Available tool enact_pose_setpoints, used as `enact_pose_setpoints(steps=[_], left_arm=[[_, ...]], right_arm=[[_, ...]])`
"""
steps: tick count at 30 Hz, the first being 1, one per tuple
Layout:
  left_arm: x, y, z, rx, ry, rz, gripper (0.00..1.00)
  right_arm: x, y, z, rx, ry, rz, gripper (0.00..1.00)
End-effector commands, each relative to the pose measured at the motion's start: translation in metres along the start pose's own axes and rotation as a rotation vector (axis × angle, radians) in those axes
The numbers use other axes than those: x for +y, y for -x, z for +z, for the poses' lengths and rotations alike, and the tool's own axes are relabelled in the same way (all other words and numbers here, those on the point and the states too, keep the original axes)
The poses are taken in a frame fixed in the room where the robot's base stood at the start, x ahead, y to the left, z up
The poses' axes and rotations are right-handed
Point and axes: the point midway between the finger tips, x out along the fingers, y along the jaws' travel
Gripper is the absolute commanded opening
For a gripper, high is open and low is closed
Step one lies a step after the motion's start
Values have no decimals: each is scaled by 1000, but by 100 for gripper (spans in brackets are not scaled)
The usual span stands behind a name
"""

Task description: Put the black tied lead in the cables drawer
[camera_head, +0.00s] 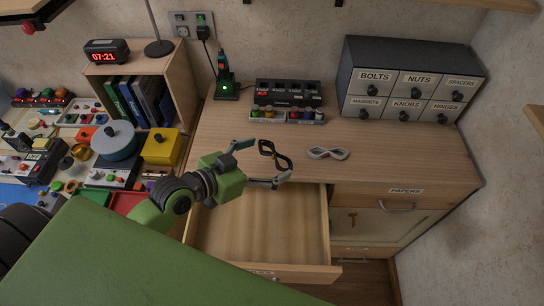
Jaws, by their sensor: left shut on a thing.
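The black tied lead (274,155), a figure-eight bundle with a small yellowish tie, is at the fingertips of my left gripper (268,166). The gripper is shut on it, near the worktop's front edge and above the back of an open drawer. The open drawer (258,228) is pulled out below the worktop, and its visible floor is bare. The label on its front is too cut off to read in full. My right gripper is not in view.
A white tied lead (328,153) lies on the worktop, right of the black one. A charger block (288,94) and a labelled small-drawer cabinet (411,82) stand behind. A closed drawer marked PAPERS (405,191) is at right. A yellow box (161,147) stands left.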

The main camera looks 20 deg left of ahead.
Motion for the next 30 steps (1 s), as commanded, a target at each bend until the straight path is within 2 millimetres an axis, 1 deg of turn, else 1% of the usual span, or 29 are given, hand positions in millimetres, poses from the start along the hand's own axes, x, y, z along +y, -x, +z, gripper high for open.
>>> enact_pose_setpoints(steps=[1,2,6,9,12,19,21,25,30], left_arm=[[-8,-10,-1,1,0,-1,64],[-12,-15,0,1,-1,-1,64],[-24,-38,19,-1,2,-1,64],[-32,-52,28,-1,0,0,64],[-37,-61,35,0,0,0,64],[-44,-73,45,-1,0,0,64],[-43,-76,55,-4,2,1,64],[-43,-82,69,-2,1,-1,64],[-43,-83,72,0,-1,0,64]], right_arm=[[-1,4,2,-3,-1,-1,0],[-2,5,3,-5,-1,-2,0],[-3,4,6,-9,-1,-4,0],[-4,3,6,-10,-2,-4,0],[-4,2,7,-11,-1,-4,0],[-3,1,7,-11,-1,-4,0],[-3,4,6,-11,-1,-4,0],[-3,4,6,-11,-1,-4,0],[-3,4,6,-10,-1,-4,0]])
